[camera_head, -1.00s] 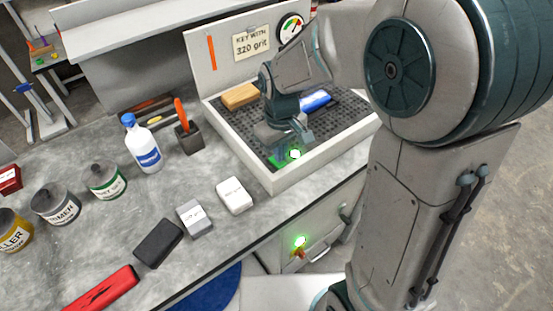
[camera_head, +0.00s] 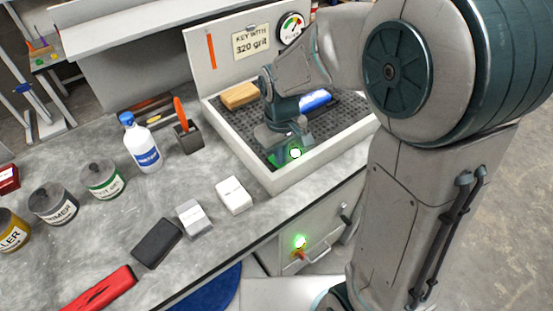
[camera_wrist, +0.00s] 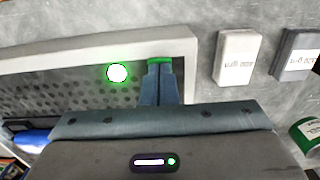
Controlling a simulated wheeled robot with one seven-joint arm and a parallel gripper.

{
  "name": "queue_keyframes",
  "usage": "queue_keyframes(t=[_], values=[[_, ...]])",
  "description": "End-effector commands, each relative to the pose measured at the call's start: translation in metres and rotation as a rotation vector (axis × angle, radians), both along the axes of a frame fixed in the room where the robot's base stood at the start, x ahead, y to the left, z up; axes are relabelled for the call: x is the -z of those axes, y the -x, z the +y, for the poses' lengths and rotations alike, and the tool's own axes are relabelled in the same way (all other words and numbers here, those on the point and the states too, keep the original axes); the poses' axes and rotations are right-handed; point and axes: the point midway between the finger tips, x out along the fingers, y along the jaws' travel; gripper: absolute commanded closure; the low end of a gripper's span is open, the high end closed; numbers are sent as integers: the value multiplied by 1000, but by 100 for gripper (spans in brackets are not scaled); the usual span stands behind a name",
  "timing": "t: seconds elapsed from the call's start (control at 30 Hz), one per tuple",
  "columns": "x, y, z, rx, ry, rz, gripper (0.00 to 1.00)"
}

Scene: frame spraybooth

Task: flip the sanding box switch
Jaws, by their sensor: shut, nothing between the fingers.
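The sanding box (camera_head: 268,184) is a white-rimmed tray with a dark perforated floor and an upright back panel. A lit green lamp (camera_head: 295,153) glows at its near inner corner; the lamp also shows in the wrist view (camera_wrist: 117,72). A green patch (camera_wrist: 159,60) shows at my fingertips, by the inside of the box rim; I cannot tell whether it is the switch or whether I touch it. My gripper (camera_wrist: 160,70) is shut and empty, low over the near corner. My fingers and wrist hide part of this corner.
A wooden block (camera_head: 240,96) and a blue cylinder (camera_head: 315,101) lie in the box. White (camera_head: 234,196) and grey (camera_head: 194,218) blocks lie on the bench outside the rim. Another green lamp (camera_head: 300,241) glows on the cabinet front below. A bottle (camera_head: 142,146) stands left.

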Motion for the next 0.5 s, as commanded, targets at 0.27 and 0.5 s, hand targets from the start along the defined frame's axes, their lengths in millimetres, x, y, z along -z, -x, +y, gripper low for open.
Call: queue_keyframes(t=[0.27,0.5], values=[[5,0,0,0,0,0,100],[6,0,0,0,0,0,100]])
